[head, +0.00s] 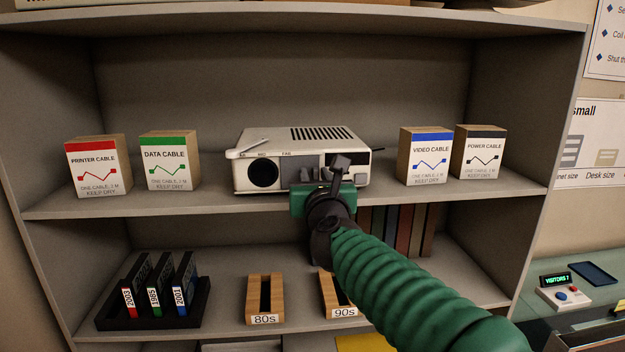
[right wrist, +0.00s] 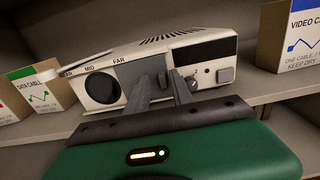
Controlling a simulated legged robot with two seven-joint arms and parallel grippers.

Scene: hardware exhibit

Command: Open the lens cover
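A cream projector (head: 345,180) sits on the middle shelf; it also shows in the right wrist view (right wrist: 215,52). Its round black lens (head: 263,173) is at the front left and is visible in the right wrist view (right wrist: 102,87). A grey panel (right wrist: 130,72), which looks like the lens cover, lies just right of the lens, under the FAR mark. My right gripper (head: 341,164) is in front of the projector's right half. In the right wrist view its two fingers (right wrist: 163,88) stand apart, with nothing clearly held. Whether they touch the panel cannot be told. My left gripper is out of view.
Printer and data cable boxes (head: 168,162) stand left of the projector. Video (head: 424,156) and power cable boxes stand right. A white lever (head: 247,148) lies on the projector's top left. The lower shelf holds a dark rack (head: 150,318) and wooden holders (head: 265,299).

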